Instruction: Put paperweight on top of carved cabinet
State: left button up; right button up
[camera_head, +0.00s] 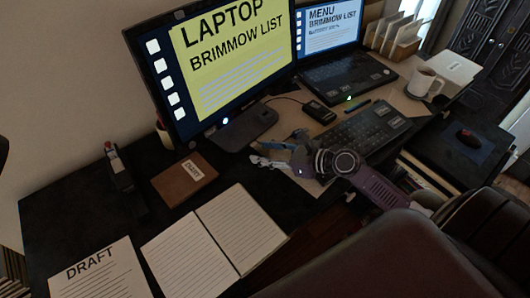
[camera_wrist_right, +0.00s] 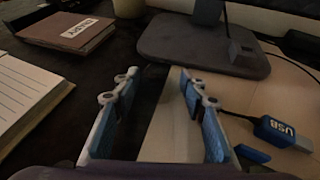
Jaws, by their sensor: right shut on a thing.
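My right gripper (camera_head: 272,153) reaches over the desk, between the monitor base and the open notebook. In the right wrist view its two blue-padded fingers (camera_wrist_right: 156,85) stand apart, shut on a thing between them. That thing is very hard to make out; I take it to be the paperweight, perhaps clear, with desk and paper showing through the gap. A dark carved cabinet (camera_head: 487,45) stands at the top right of the head view, beyond the desk; its top is not clearly shown. My left gripper is not in view.
The monitor (camera_head: 215,65), laptop (camera_head: 345,72), keyboard (camera_head: 362,128) and white mug (camera_head: 424,82) crowd the desk. An open notebook (camera_head: 213,240), brown book (camera_head: 184,181) and stapler (camera_head: 122,180) lie left of the gripper. A dark chair (camera_head: 375,255) stands in front. A USB stick (camera_wrist_right: 280,132) lies close by.

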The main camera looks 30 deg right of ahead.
jog(key=o, duration=1)
jog(key=shift+f, duration=0.15)
jog(key=o, duration=0.4)
jog(key=shift+c, duration=0.2)
